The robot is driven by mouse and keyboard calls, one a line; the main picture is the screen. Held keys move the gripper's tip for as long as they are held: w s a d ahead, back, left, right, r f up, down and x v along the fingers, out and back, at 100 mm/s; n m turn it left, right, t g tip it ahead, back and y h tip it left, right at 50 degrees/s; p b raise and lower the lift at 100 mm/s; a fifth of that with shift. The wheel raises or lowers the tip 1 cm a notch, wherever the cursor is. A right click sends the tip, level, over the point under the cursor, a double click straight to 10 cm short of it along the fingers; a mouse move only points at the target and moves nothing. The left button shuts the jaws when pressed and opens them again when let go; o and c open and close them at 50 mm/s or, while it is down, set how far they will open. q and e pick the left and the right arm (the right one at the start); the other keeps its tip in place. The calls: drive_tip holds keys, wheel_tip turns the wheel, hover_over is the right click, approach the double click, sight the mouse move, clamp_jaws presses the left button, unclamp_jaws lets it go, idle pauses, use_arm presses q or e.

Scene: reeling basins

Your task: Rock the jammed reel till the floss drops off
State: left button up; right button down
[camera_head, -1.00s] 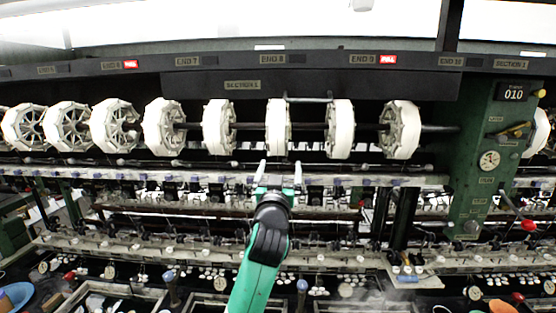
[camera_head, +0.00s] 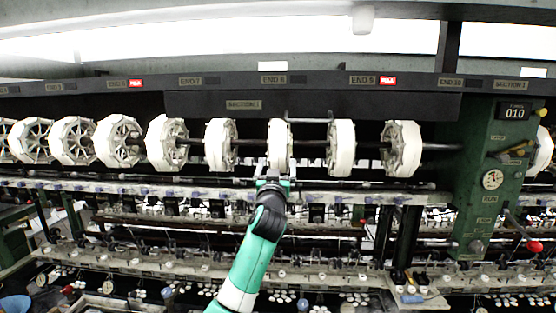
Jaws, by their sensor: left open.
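A row of white reels hangs on a dark horizontal shaft. The reel under the END 8 label (camera_head: 279,140) is seen nearly edge-on, with a thin bracket above it. My left gripper (camera_head: 274,170) is open, just below that reel's lower rim. Its fingertips overlap the bottom of the reel in the picture, and I cannot tell whether they touch it. I cannot make out a loose piece of floss. My right gripper is not in view.
Neighbouring reels (camera_head: 341,148) and (camera_head: 220,145) stand close on both sides. A pale rail (camera_head: 370,196) runs below the reels. A green post (camera_head: 490,180) with a gauge and a red-knobbed lever (camera_head: 534,246) stands at right. Basins line the bottom.

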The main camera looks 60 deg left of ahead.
sight(278, 160)
use_arm(q)
drive_tip(key=shift+b+x, duration=0.4)
drive_tip(key=shift+x, duration=1.85)
drive_tip(key=c, duration=1.3)
drive_tip(key=shift+c, duration=0.2)
